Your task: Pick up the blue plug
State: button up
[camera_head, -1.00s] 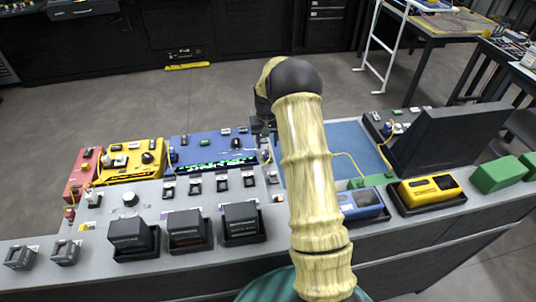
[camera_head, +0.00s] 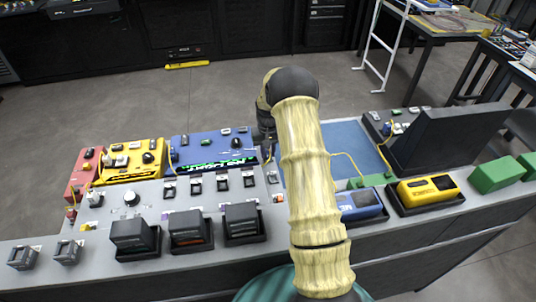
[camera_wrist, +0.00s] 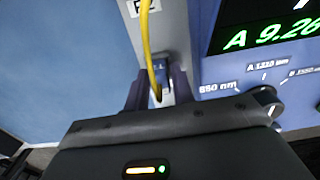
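The blue plug (camera_wrist: 160,62) shows in the wrist view near the middle, with a yellow cable (camera_wrist: 147,35) running from it towards the top. My gripper (camera_wrist: 160,88) has one dark finger on each side of the plug. The fingers stand a little apart, with the plug between or just beyond their tips. I cannot tell whether they touch it. In the head view my arm hides the fingers and the plug.
A blue meter (camera_head: 212,146) with a green display lies left of my arm. A blue mat (camera_head: 355,145) lies to its right. Black-framed trays, a yellow device (camera_head: 430,188) and green blocks (camera_head: 497,175) line the bench front.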

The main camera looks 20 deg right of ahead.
aim_at(268, 150)
grip_shut()
jog(key=shift+r, duration=0.1)
notch_tip(268, 150, up, 10)
jog(key=shift+f+b, duration=0.1)
jog(key=shift+b, duration=0.4)
